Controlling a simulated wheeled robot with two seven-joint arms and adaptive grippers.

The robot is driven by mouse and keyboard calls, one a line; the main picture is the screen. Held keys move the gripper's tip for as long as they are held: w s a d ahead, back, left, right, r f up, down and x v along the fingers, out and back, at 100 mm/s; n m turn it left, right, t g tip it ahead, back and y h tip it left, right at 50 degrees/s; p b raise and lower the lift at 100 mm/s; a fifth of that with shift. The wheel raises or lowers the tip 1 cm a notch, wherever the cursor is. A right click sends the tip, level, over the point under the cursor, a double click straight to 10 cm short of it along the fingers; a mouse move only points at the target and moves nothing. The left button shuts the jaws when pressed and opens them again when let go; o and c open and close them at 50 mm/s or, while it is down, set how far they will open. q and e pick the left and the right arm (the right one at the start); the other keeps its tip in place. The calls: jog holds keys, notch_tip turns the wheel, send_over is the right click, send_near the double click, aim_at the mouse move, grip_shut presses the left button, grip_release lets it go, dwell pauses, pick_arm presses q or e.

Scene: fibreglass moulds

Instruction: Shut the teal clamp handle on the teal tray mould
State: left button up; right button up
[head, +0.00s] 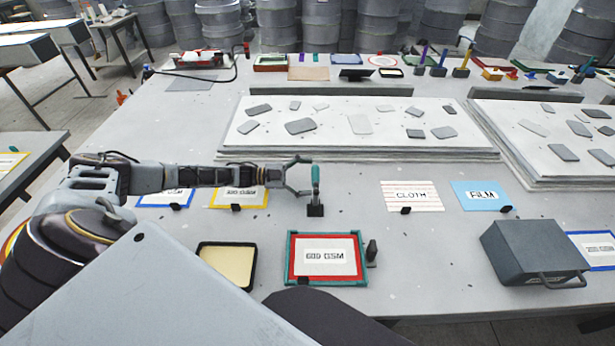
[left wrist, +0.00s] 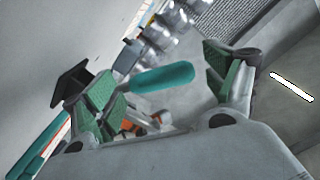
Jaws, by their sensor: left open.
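The teal clamp handle (head: 316,180) stands upright on a small dark base (head: 315,210) on the table in the head view. My left gripper (head: 304,177) is open, its fingers at the handle's left side in that view. In the left wrist view, the handle (left wrist: 162,77) shows between the open green-padded fingers (left wrist: 160,85); whether they touch it, I cannot tell. The teal tray mould (head: 289,260), with a red inner border and a "600 GSM" label, lies just in front of the base. My right gripper is not in view.
A black-rimmed cream tray (head: 227,265) lies left of the mould, and a small dark upright piece (head: 371,252) stands at its right. A grey box with a handle (head: 535,255) is at the right. A stacked slab (head: 358,135) lies behind the clamp. The table between the clamp and the CLOTH card (head: 412,195) is clear.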

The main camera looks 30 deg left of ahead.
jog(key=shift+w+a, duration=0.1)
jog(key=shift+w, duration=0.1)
pick_arm(q)
jog(key=c, duration=1.4)
jog(key=shift+c, duration=0.2)
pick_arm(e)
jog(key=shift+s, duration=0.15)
